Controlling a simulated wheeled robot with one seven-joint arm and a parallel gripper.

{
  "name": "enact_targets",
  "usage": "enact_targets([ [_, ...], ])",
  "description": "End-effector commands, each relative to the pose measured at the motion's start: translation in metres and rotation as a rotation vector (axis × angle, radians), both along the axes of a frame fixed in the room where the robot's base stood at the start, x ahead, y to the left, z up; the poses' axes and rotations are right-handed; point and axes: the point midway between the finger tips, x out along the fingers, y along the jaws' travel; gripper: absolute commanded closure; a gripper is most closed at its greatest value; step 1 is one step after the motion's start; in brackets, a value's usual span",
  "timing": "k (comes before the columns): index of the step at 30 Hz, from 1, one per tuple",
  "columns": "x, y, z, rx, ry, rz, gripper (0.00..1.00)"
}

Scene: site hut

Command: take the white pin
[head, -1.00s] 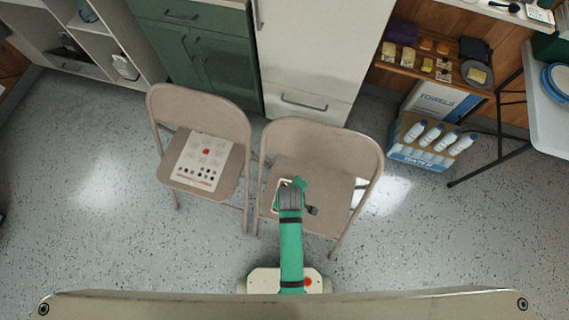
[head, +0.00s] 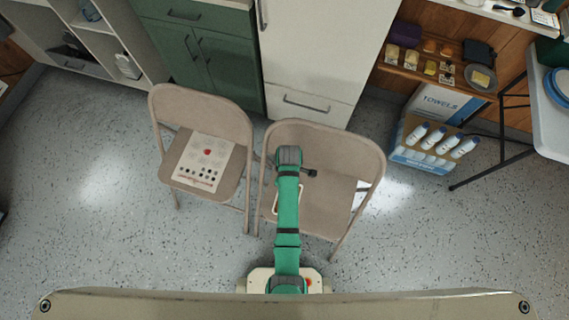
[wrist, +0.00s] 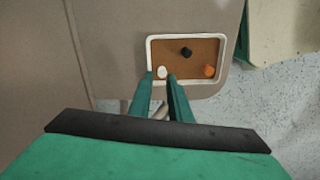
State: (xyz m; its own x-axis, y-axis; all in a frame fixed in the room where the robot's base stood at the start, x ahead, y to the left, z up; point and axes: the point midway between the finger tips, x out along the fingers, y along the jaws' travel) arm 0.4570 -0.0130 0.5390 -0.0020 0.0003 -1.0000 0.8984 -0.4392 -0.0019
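The white pin (wrist: 162,72) stands at the near left corner of a small shallow tray in the wrist view. The tray has a pale rim (wrist: 190,37) and a brown floor. A black pin (wrist: 186,52) and an orange pin (wrist: 208,71) are in the same tray. My gripper (wrist: 160,76) has two green fingers with a gap between them; the white pin shows in that gap, and I see no grip on it. In the head view, my arm hides the pins and most of the tray (head: 303,198) on the right chair's seat.
The tray lies on the right folding chair (head: 330,205). A left folding chair (head: 167,160) bears a sheet (head: 212,150) with a red dot and rows of dark dots. Cabinets stand behind, and a bottle crate (head: 408,157) stands at the right. The speckled floor is open at left.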

Motion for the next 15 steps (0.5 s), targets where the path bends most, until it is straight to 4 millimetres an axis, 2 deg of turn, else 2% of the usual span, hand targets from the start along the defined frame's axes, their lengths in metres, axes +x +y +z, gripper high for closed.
enact_targets([
  [4, -0.001, 0.004, -0.011, 0.000, 0.001, 0.008, 0.83],
  [12, -0.001, 0.006, -0.046, 0.000, 0.000, 0.011, 0.83],
  [15, -0.001, 0.006, -0.052, 0.000, 0.000, 0.011, 0.83],
])
